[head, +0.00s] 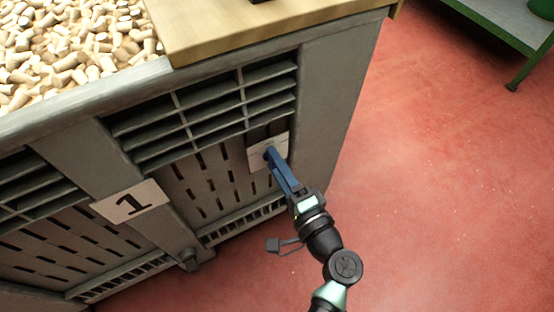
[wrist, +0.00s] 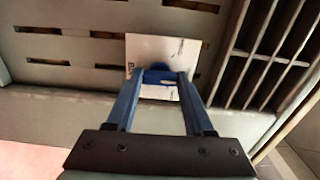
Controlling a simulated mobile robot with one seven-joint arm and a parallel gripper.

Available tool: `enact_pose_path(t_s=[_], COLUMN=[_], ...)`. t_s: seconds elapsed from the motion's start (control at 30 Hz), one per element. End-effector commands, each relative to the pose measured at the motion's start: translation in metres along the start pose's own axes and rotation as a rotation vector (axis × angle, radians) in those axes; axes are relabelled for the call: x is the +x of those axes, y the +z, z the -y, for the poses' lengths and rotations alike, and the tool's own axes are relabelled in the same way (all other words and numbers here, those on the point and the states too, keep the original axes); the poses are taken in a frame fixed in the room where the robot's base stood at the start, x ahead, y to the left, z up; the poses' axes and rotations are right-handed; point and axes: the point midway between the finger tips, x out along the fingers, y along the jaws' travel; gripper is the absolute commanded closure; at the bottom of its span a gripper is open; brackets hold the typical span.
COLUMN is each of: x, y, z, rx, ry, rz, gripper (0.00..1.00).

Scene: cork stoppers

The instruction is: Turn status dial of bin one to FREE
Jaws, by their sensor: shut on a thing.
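Bin one is a grey slatted bin (head: 340,90) full of corks, with a white plate marked 1 (head: 131,203) on its side. The status dial's white plate (head: 256,160) is on the same side, near the bin's right corner. It also shows in the wrist view (wrist: 146,50), with a few dark marks that I cannot read. My gripper (head: 272,156) reaches the plate, its blue fingers shut on the dial knob (wrist: 162,75). I cannot tell which setting the dial points to.
Pale corks (head: 70,45) fill the bin top, and a wooden board (head: 230,25) lies over its right part. A green table (head: 500,22) stands at the upper right. The red floor (head: 440,180) right of the bin is clear.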

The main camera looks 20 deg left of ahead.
Motion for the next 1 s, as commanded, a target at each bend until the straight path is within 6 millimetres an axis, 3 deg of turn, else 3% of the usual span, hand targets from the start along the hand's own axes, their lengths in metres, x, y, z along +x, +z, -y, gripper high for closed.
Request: enact_pose_path(t_s=[0.5,0.53,0.6,0.7,1.0], x=[-0.0007,-0.0007,-0.0007,-0.0005,-0.0020], y=[0.0007,0.0007,0.0006,0.0004,0.0000], z=[-0.0011,-0.0011,-0.0010,-0.0008,0.0000], rx=[0.021,0.021,0.020,0.020,0.019], ry=[0.001,0.001,0.001,0.001,0.001], rz=[0.002,0.002,0.002,0.001,0.000], gripper=[1.00,0.44,0.31,0.18,0.18])
